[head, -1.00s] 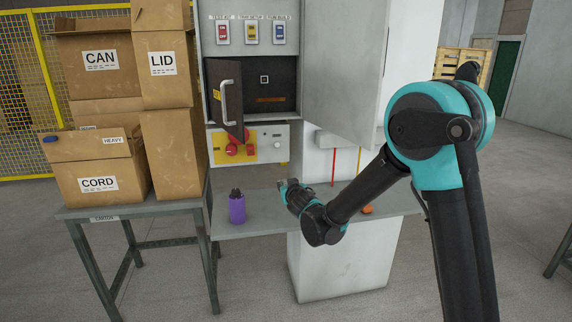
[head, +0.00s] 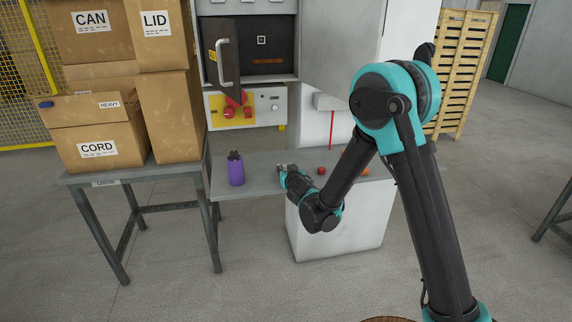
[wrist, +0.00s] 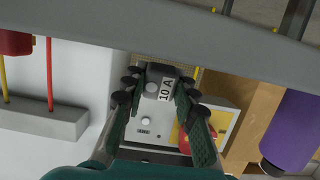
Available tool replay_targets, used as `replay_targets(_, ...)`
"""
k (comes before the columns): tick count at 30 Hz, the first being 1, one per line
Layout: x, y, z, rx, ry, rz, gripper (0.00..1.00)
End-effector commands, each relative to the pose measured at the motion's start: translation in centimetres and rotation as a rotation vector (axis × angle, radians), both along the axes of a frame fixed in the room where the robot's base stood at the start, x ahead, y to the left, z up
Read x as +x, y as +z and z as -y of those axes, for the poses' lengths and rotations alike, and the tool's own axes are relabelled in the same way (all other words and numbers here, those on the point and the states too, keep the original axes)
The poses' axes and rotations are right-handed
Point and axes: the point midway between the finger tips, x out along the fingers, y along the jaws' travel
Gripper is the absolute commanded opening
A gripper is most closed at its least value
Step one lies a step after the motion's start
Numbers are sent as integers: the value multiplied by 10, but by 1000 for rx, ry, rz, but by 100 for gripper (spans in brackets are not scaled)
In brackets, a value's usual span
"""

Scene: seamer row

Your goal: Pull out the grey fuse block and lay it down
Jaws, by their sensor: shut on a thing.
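The grey fuse block (wrist: 158,82), marked "10 A", is between the fingertips of my gripper (wrist: 162,92) in the wrist view. The fingers are shut on it from both sides. In the head view my gripper (head: 283,170) is low over the grey bench (head: 250,188), right of a purple bottle (head: 236,169). The block is too small to make out clearly there. The open cabinet (head: 209,95) above has a dark compartment (head: 263,45) with its handled door swung open. I cannot tell whether the block touches the bench.
A red piece (head: 321,170) and an orange piece (head: 365,171) lie right of my gripper. Cardboard boxes (head: 105,130) fill the left table. A panel with a red switch (head: 236,108) is below the compartment. Bare bench lies between the bottle and my gripper.

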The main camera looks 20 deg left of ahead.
Motion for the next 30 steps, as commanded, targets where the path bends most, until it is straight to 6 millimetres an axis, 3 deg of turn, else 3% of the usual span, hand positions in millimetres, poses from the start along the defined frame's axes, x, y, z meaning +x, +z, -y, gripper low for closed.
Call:
replay_targets(12,0,-4,0,0,0,0,0)
replay_targets(13,0,-4,0,0,0,0,31)
replay_targets(18,0,-4,0,0,0,0,52)
replay_targets(30,-6,-2,3,-1,1,0,52)
